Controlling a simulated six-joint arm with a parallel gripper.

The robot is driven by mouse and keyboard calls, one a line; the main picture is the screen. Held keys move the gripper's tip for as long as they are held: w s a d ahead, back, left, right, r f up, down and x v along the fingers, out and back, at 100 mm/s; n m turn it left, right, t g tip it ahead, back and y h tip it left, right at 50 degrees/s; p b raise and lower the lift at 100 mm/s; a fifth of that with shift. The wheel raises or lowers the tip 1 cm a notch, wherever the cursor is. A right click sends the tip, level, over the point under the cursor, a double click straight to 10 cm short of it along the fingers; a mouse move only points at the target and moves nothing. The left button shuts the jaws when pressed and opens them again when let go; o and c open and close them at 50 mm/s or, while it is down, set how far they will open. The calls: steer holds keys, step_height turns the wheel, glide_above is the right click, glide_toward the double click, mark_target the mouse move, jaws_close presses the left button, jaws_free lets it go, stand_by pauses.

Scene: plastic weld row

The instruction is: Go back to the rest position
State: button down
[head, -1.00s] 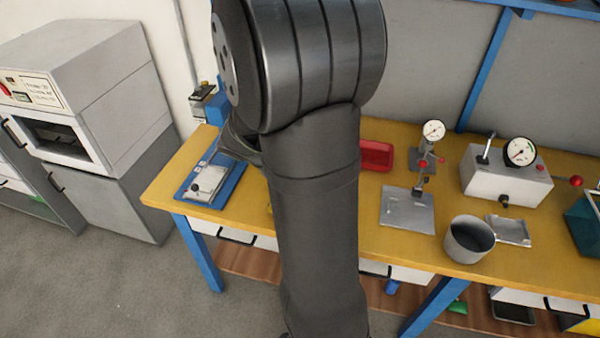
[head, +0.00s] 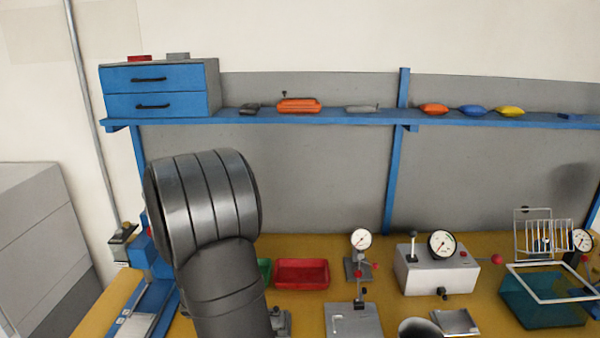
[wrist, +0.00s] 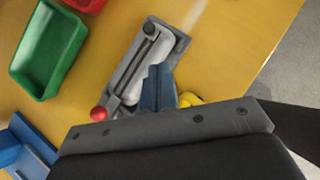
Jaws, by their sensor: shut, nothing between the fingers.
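My gripper (wrist: 158,88) shows in the wrist view with its blue-grey fingers together and nothing between them. It is over the yellow bench (wrist: 225,70), in front of a grey lever tool (wrist: 150,50) with a red ball knob (wrist: 98,114). A yellow item (wrist: 190,99) is partly hidden beside the fingers. In the head view my dark arm stands at the left centre and hides the gripper.
A green tray (wrist: 48,50) lies left of the lever tool in the wrist view. In the head view a red tray (head: 302,274), a dial gauge stand (head: 360,262), a white gauge box (head: 437,270) and a teal tank (head: 540,305) stand on the bench. A blue shelf (head: 340,117) runs behind.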

steer(key=w+d, duration=0.1)
steer(key=w+d+f, duration=0.1)
steer(key=w+d, duration=0.1)
steer(key=shift+a+r, duration=0.1)
steer(key=shift+a, duration=0.3)
